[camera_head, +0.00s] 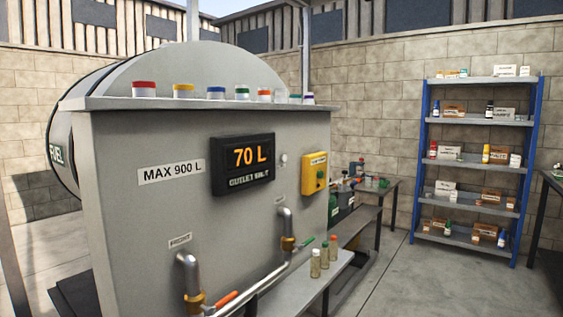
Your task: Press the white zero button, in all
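A small white round button (283,159) sits on the grey front panel (200,205) of the fuel tank unit. It is just right of the black display (243,163), which reads "70 L" in orange. I cannot read any label on the button. Neither my left nor my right gripper is in view.
A yellow box (315,173) is on the panel's right. Pipes with an orange-handled valve (226,299) and a green-handled valve (305,241) stick out below. Small bottles (324,255) stand on a low ledge, coloured-lid jars (183,91) on top. Floor is clear before the blue shelf (480,125).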

